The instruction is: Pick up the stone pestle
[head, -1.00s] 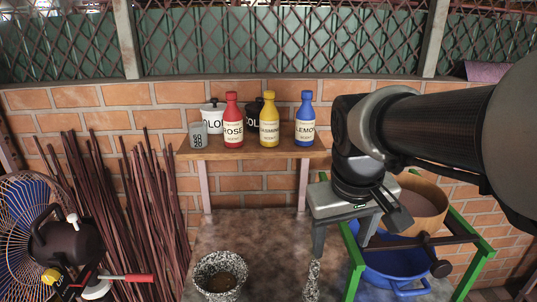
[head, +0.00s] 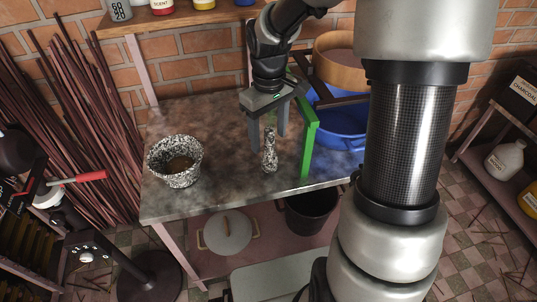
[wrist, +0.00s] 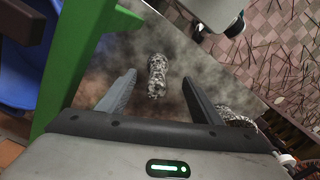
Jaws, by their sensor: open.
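The stone pestle (head: 270,156) is speckled black and white, with a narrow upper part and a wider bottom end. It is at the grey table, right of the speckled stone mortar (head: 176,178); I cannot tell for sure whether it stands or lies. My gripper (head: 268,128) is open, pointing down at the pestle's narrow end and holding nothing. In the wrist view the pestle (wrist: 157,76) shows ahead, between the lines of the two fingers, with room on both sides. The mortar (wrist: 236,117) is partly hidden behind the right-hand finger there.
A green frame (head: 309,145) stands close to the right of my gripper, with a blue basin (head: 342,125) and a wooden-rimmed sieve (head: 338,48) beyond it. A shelf (head: 165,22) with bottles is behind. The tabletop (head: 222,130) between mortar and pestle is clear.

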